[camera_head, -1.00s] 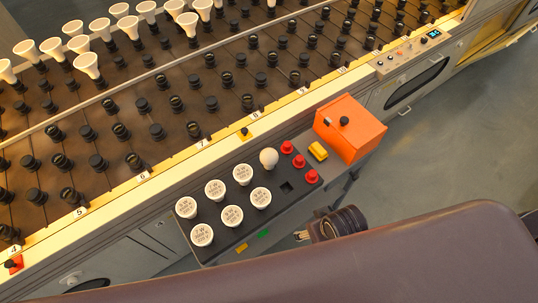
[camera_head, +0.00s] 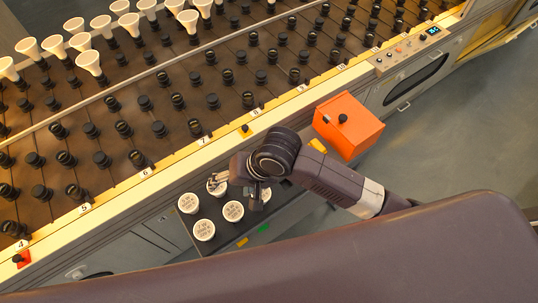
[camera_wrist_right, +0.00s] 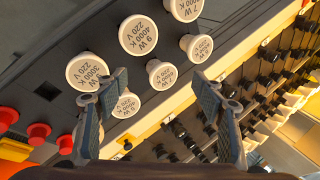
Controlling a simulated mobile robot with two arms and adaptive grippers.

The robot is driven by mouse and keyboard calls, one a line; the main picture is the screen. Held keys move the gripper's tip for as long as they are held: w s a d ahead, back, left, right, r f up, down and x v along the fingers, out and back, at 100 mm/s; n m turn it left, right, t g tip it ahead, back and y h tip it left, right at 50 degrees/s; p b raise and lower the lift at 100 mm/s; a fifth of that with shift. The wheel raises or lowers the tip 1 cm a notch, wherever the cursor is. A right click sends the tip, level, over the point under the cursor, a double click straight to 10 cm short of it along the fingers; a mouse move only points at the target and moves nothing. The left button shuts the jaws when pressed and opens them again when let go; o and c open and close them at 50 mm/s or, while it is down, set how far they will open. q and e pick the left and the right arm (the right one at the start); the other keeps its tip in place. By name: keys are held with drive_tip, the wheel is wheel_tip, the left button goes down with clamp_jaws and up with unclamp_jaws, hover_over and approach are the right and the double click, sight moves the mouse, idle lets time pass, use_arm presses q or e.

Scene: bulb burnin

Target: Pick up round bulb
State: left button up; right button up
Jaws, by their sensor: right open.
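I cannot make out the round bulb in either current view; in the head view my right arm covers its earlier spot beside the flat-topped bulbs. My right gripper (camera_head: 240,188) is over the bulb panel, open and empty. In the right wrist view the open fingers of my right gripper (camera_wrist_right: 159,78) frame a flat-topped white bulb (camera_wrist_right: 160,73). A smaller bulb (camera_wrist_right: 126,104) sits close to the finger at the left. My left gripper is not in view.
Other labelled bulbs (camera_head: 204,229) stand on the dark panel. Red buttons (camera_wrist_right: 38,132) lie at its left in the wrist view. An orange box (camera_head: 347,126) stands at the panel's right end. The long socket rack (camera_head: 120,90) runs behind, with several white bulbs (camera_head: 88,62).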

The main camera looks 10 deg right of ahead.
drive_tip(key=w+d+m+h, duration=0.1)
drive_tip(key=w+d+m, duration=0.2)
drive_tip(key=d, duration=0.1)
drive_tip(key=w+d+m+h, duration=0.1)
drive_tip(key=w+d+m, duration=0.3)
drive_tip(key=d, duration=0.1)
drive_tip(key=w+d+f+m+g+h, duration=0.1)
drive_tip(key=w+d+m+h, duration=0.1)
drive_tip(key=w+d+m, duration=0.1)
drive_tip(key=shift+w+d, duration=0.7)
drive_tip(key=shift+d, duration=0.05)
drive_tip(key=shift+w+a+f+p, duration=0.1)
drive_tip(key=shift+w+f+p, duration=0.15)
drive_tip(key=shift+f, duration=1)
drive_tip(key=shift+w+a+f+p, duration=0.1)
drive_tip(key=shift+f+p, duration=0.1)
drive_tip(key=shift+f, duration=1.05)
drive_tip(key=shift+w+a+f+p, duration=0.1)
drive_tip(key=shift+w+f+p, duration=0.15)
drive_tip(key=shift+f, duration=1)
drive_tip(key=shift+m, duration=0.3)
drive_tip(key=shift+c, duration=0.7)
drive_tip(key=c, duration=1.1)
drive_tip(key=shift+r, duration=0.1)
